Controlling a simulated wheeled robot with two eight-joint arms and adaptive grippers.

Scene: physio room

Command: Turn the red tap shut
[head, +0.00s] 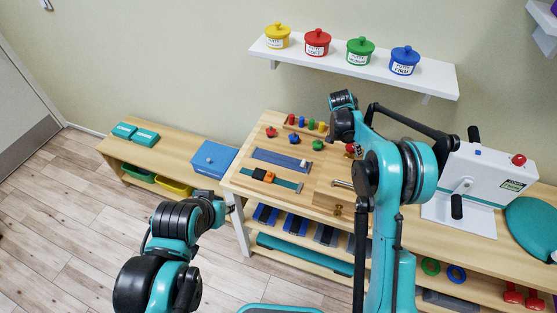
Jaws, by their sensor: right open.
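A red handle that looks like the red tap (350,148) stands at the right side of the wooden activity board, partly covered by my right arm. Its turned position is too small to tell. My right gripper (355,153) is by this red handle, with its wrist above and my arm in front. The gripper is open, but its fingers are mostly hidden, and I cannot tell whether they touch the handle. My left arm comes in at the lower left and ends short of the board; its gripper does not show clearly.
The board (235,180) also carries a red knob (271,132), a blue knob (294,137), a green knob (318,145), coloured pegs and sliders. A white crank machine (490,180) stands to the right. A shelf (440,83) with lidded pots is above. Floor at left is clear.

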